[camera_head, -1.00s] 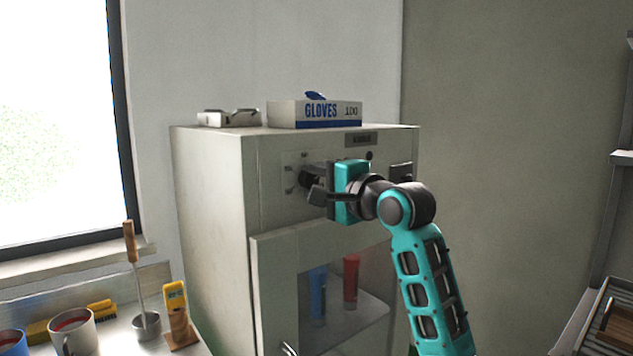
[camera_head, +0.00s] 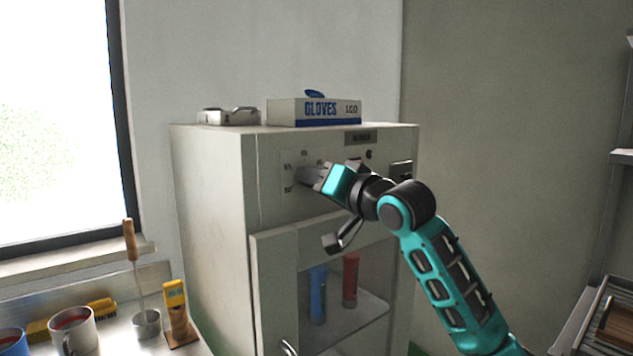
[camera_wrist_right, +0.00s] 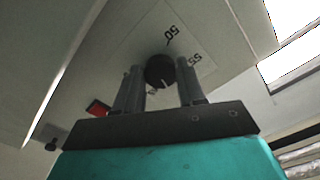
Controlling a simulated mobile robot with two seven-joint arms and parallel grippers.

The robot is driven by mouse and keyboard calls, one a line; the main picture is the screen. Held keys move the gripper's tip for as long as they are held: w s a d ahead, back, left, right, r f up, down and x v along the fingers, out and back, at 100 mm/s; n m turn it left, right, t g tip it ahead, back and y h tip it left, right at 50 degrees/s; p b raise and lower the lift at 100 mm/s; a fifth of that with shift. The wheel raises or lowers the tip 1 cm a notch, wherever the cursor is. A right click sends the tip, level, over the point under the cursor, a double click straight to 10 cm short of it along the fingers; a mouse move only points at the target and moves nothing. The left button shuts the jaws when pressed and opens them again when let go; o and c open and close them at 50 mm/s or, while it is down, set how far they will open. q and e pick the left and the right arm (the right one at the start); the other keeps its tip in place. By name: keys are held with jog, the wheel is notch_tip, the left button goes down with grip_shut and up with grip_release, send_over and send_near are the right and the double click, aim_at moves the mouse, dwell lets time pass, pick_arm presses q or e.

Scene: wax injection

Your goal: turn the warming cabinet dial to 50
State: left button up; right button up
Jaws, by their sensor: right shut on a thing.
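The warming cabinet (camera_head: 215,215) is a tall off-white box in the middle of the head view. My right gripper (camera_head: 309,174) reaches its upper front panel from the right, rolled to a slant, and covers the dial there. In the right wrist view the dark round dial (camera_wrist_right: 158,70) sits between the two fingers of my right gripper (camera_wrist_right: 160,80), which is shut on it. The printed numbers 50 and 55 show on the plate (camera_wrist_right: 140,50) around the dial. A small pale mark shows near the dial's lower edge; I cannot read its setting surely. My left gripper is out of view.
A glove box (camera_head: 316,112) and a small metal piece (camera_head: 229,117) lie on the cabinet top. Blue (camera_head: 318,295) and red (camera_head: 350,280) tubes stand behind the door window. A mug (camera_head: 75,331), ladle (camera_head: 146,322) and brush stand on the left bench.

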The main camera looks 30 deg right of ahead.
jog(key=shift+d+r+n, duration=0.1)
jog(key=shift+d+n, duration=0.05)
jog(key=shift+n, duration=6.65)
jog(key=shift+d+r+n, duration=0.1)
jog(key=shift+n, duration=6.7)
jog(key=o, duration=1.1)
jog(key=shift+c, duration=0.2)
jog(key=s+d+b, duration=0.1)
jog(key=s+b, duration=0.6)
jog(key=s, duration=0.6)
